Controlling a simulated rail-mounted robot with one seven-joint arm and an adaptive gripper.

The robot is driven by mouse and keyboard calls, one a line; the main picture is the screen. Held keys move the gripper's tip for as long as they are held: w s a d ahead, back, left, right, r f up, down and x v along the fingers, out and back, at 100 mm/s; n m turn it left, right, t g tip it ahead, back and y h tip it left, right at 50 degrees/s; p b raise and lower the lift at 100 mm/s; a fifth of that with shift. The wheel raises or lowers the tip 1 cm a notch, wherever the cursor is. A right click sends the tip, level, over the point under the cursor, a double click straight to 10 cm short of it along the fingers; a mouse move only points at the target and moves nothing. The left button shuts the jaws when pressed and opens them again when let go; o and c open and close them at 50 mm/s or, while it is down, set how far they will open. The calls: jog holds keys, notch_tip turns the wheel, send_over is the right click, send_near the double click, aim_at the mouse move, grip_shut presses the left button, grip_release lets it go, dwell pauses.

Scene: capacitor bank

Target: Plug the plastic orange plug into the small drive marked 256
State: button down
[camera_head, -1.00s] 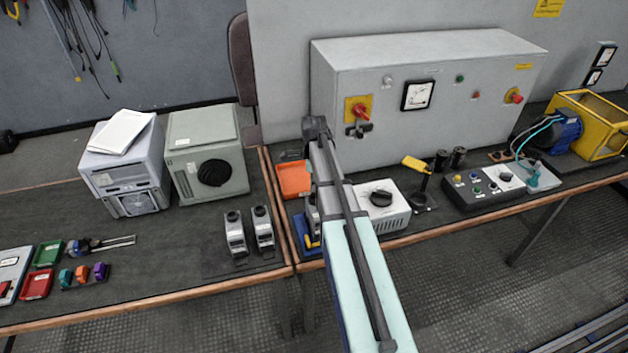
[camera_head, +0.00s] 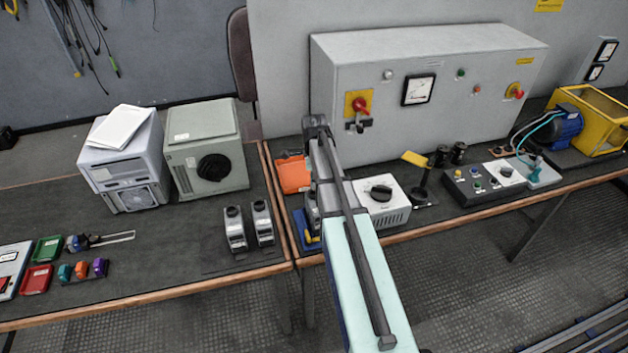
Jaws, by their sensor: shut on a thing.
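An orange plug (camera_head: 81,270) sits at the left table's front, between a teal plug (camera_head: 65,273) and a purple plug (camera_head: 100,267). Two small grey drives (camera_head: 235,230) (camera_head: 263,223) stand side by side near the right end of that table. Their markings are too small to read, so I cannot tell which is 256. My arm (camera_head: 365,270) reaches in from the bottom over the right table. My gripper does not show clearly; the arm hides that area, so I cannot see what it holds.
Red (camera_head: 37,279) and green (camera_head: 48,249) trays lie left of the plugs. Two large grey units (camera_head: 206,150) (camera_head: 125,165) stand behind. On the right table are an orange tray (camera_head: 292,175), a white knob box (camera_head: 383,203) and a large cabinet (camera_head: 430,90). The left table's middle is clear.

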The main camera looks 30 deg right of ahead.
jog(key=shift+f+b, duration=0.6)
jog(key=shift+f, duration=0.7)
jog(key=c, duration=0.9)
grip_release()
notch_tip(320, 180, up, 12)
jog(key=shift+r, duration=0.1)
